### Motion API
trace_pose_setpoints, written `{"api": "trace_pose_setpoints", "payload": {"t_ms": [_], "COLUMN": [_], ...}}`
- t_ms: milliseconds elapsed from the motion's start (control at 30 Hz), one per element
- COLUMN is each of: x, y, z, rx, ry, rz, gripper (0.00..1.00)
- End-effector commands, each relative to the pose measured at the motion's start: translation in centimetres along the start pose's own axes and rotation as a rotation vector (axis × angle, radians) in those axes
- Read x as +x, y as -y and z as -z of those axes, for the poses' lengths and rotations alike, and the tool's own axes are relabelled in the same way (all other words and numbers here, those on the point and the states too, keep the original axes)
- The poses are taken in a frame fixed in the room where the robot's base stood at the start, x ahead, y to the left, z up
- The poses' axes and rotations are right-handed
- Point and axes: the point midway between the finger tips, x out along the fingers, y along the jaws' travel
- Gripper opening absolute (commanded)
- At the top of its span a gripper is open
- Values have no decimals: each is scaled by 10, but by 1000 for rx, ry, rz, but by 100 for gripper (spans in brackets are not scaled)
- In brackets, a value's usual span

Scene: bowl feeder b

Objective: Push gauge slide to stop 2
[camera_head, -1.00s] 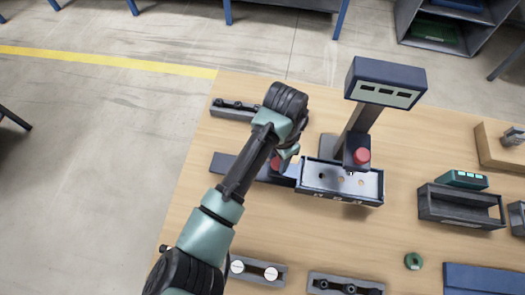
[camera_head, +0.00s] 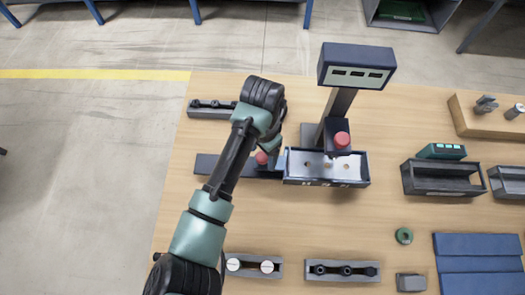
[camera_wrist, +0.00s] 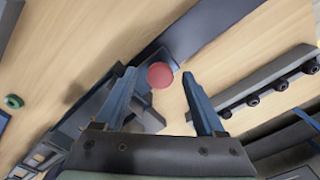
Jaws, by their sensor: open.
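The gauge slide's dark rail (camera_head: 225,165) runs left to right on the table, with a red knob (camera_head: 262,158) near its right part. Its right end meets a dark tray (camera_head: 325,182) with a pale floor and small holes; marks on its front are too small to read. My gripper (camera_head: 272,152) is over the rail at the knob, its fingers partly hidden by my arm. In the wrist view the fingers are open, with the round red knob (camera_wrist: 160,75) between their tips; I cannot tell whether either finger touches it.
A post with a display box (camera_head: 357,66) and another red knob (camera_head: 341,140) rises behind the tray. A bolted bar (camera_head: 212,108) lies behind the rail. Front fixtures (camera_head: 342,270), a green ring (camera_head: 403,236) and a dark bin (camera_head: 442,180) stand around. Bare wood lies before the tray.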

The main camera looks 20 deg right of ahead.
Motion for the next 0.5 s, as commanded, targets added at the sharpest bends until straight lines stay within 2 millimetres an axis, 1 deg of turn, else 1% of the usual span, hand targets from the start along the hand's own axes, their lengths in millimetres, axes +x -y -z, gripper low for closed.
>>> {"api": "trace_pose_setpoints", "payload": {"t_ms": [67, 167, 500], "x": [-7, -23, -98], "y": [1, 1, 1], "z": [1, 1, 1], "rx": [1, 2, 3], "ry": [-3, -4, -2], "rz": [2, 4, 5], "gripper": [72, 72, 72]}}
